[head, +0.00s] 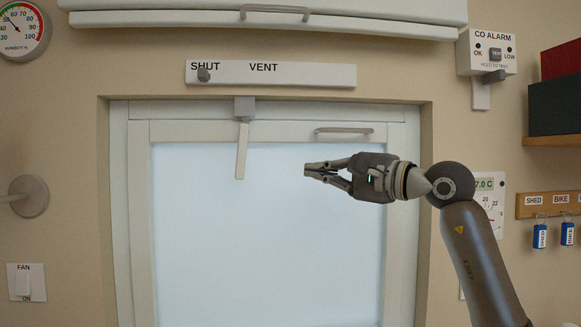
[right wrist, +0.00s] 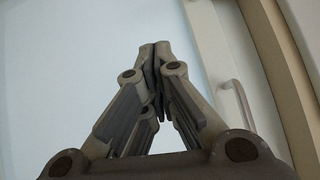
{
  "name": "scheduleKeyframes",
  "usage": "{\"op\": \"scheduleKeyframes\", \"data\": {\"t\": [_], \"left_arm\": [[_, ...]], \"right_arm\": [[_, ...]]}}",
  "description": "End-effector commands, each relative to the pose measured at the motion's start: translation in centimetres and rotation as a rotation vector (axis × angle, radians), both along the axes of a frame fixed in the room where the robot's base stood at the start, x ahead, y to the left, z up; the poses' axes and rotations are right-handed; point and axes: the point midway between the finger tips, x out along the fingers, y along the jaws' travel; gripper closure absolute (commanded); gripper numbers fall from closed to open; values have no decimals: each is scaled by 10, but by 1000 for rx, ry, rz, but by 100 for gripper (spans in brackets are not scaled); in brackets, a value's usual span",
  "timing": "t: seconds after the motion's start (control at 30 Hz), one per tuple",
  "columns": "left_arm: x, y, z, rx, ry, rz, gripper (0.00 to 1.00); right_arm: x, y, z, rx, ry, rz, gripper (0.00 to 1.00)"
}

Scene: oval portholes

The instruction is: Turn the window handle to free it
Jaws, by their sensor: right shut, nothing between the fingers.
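The window handle (head: 241,150) is a pale lever hanging down, tilted slightly, from a grey mount (head: 244,107) at the top of the white window frame. The window (head: 265,230) has a frosted pane and looks closed. My right gripper (head: 307,170) is shut and empty, in front of the pane, to the right of the handle and apart from it. Its closed fingers (right wrist: 155,50) also show in the right wrist view, with the pane behind them. The handle is not visible in the right wrist view. My left gripper is not in view.
A grey pull bar (head: 344,130) is on the sash's top rail, above my right gripper. Above the window is a SHUT/VENT slider strip (head: 300,74), its knob (head: 203,75) under SHUT. A CO alarm (head: 487,52) and key rack (head: 550,203) are at right.

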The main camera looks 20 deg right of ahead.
Motion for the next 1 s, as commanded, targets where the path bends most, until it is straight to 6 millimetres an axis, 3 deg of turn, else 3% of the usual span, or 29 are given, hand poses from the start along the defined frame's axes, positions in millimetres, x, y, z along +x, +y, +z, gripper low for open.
{"op": "scheduleKeyframes", "data": {"t": [0.5, 0.73, 1.0], "left_arm": [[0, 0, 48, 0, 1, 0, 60], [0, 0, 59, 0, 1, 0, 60], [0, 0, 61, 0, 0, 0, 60]], "right_arm": [[84, 53, 11, 2, 1, 9, 100], [90, 79, 12, 1, 0, 7, 100], [91, 85, 10, 0, -1, 4, 100]]}}
